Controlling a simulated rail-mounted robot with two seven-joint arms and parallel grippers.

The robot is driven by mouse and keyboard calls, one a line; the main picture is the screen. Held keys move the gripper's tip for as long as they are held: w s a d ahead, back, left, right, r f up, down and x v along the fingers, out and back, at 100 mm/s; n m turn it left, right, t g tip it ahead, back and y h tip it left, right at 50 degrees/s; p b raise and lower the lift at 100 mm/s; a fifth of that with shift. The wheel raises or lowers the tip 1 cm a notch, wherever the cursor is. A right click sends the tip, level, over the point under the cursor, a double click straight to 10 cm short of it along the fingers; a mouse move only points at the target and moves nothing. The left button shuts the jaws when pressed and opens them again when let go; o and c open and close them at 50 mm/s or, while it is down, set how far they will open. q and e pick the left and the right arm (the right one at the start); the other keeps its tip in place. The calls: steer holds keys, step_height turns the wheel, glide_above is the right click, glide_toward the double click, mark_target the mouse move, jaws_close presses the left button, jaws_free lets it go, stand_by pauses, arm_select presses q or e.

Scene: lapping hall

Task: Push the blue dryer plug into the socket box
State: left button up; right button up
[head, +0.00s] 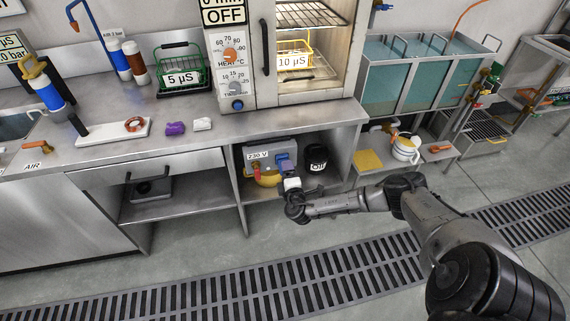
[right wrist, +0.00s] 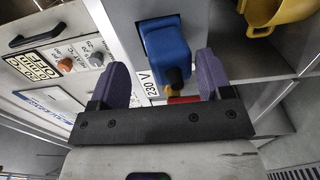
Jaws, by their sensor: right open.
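The grey socket box (head: 270,153) with a 230 V label stands on the shelf below the oven; its label shows in the right wrist view (right wrist: 149,86). In the right wrist view the plug (right wrist: 165,44) is a blue block with a black cable end. My right gripper (head: 291,184) is just in front of it. Its two purple fingers (right wrist: 163,64) are apart, with the plug ahead between them, not gripped. I cannot tell how deep the plug sits. My left gripper is out of view.
A black oil canister (head: 316,157) stands right of the box. A yellow object (head: 268,179) lies below the box, partly hidden. The counter (head: 180,112) overhangs the shelf, and a divider panel (head: 237,180) closes its left side. The floor in front is clear.

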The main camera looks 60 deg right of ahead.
steer(key=p+v, duration=0.2)
steer(key=v, duration=0.7)
steer(key=shift+s+a, duration=0.25)
